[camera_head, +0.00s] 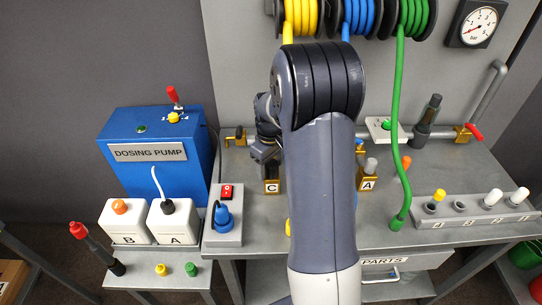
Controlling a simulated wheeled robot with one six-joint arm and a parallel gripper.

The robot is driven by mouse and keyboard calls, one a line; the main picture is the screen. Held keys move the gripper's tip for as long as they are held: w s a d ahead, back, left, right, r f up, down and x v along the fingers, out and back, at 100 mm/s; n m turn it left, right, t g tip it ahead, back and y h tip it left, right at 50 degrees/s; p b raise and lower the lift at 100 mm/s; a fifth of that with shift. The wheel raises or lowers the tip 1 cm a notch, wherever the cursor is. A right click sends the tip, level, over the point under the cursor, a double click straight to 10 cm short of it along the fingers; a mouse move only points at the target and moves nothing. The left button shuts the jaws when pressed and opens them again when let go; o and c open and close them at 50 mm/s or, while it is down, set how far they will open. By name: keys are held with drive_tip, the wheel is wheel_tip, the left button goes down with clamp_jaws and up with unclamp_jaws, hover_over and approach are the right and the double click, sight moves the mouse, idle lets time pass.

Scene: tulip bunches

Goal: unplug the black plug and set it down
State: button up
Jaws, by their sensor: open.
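I see no clearly black plug. A blue plug (222,217) sits in the grey socket box (224,240) at the front left of the bench, below a red rocker switch (227,191). A dark cable runs near the box and up beside the pump. My gripper (264,158) is open, partly hidden by my arm, above and behind the brass block marked C (272,186). It is up and to the right of the socket box, apart from the plug. My arm hides the middle of the bench.
The blue dosing pump (150,175) and white canisters B (125,222) and A (173,221) stand left of the socket box. Brass block A (367,182), a green hose (397,130) and a grey holder rack (480,212) are on the right.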

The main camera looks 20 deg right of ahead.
sight(270, 162)
drive_tip(key=shift+f, duration=0.15)
drive_tip(key=shift+c, duration=0.3)
drive_tip(key=c, duration=1.1)
drive_tip(key=shift+r, duration=0.2)
drive_tip(key=shift+r+p, duration=1.25)
drive_tip(key=shift+r, duration=0.35)
drive_tip(key=shift+r+p, duration=1.5)
drive_tip(key=shift+r, duration=0.5)
